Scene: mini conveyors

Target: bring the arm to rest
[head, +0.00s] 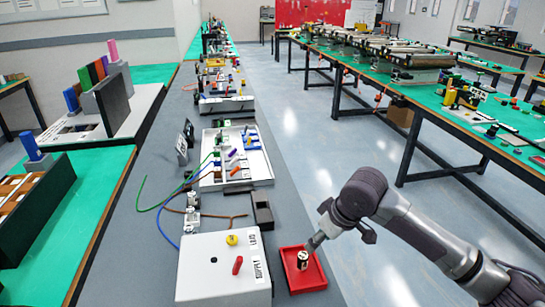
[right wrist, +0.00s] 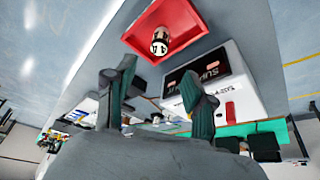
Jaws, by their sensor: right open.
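My right arm (head: 375,195) comes in from the right in the head view. Its gripper (head: 314,242) is over the far right side of a small red tray (head: 307,284). A small dark and light cylinder (head: 303,260) stands in the tray. In the right wrist view, the two dark fingers of the gripper (right wrist: 160,76) are spread apart with nothing between them. The cylinder (right wrist: 160,42) lies beyond the fingertips inside the red tray (right wrist: 197,22), apart from them. My left gripper is not in view.
A white box (head: 215,280) with a red knob and a yellow knob stands left of the tray. Loose wires (head: 165,210) and a white component tray (head: 250,175) lie farther along the grey bench. Open floor (head: 320,150) separates it from the green-topped table (head: 440,105) at right.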

